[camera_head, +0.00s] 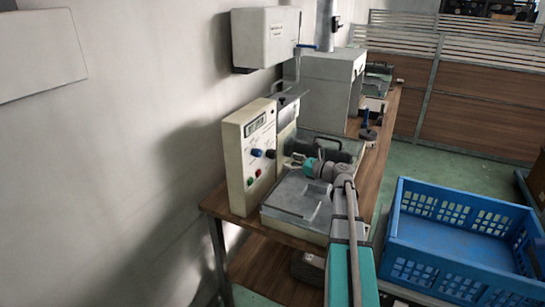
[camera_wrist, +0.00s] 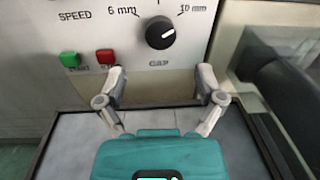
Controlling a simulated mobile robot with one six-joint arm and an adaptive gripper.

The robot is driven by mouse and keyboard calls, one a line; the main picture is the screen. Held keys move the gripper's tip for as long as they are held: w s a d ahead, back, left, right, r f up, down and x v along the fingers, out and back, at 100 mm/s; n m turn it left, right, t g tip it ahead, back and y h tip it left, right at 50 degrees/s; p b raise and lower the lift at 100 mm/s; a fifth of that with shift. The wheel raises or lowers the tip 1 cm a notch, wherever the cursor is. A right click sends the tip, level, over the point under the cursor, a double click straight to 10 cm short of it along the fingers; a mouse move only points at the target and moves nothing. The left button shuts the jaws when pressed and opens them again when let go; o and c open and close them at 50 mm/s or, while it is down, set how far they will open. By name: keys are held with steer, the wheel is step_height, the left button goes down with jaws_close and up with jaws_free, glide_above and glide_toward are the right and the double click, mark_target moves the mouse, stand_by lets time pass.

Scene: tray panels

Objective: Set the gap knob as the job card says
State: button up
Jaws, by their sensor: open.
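The gap knob (camera_wrist: 160,32) is black and round, on the grey panel (camera_wrist: 60,25) in the wrist view, with "GAP" printed below it. Labels "6 mm" and "10 mm" stand at its upper left and upper right. Its white pointer mark seems to lean up and right, toward the 10 mm side. My gripper (camera_wrist: 161,85) is open and empty, its two fingers spread below the knob and apart from it. In the head view my gripper (camera_head: 297,160) is just right of the cream control box (camera_head: 233,155). I cannot make out a readable job card.
A green button (camera_wrist: 69,58) and a red button (camera_wrist: 105,56) sit left of the knob. A grey tray surface (camera_head: 290,205) lies under my arm. A blue crate (camera_head: 455,255) stands at the right, and a wall runs along the left.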

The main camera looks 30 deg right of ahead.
mark_target(274, 156)
steer(key=x, duration=0.7)
steer(key=shift+w+a, duration=0.1)
steer(key=shift+w, duration=0.05)
steer(key=c, duration=1.1)
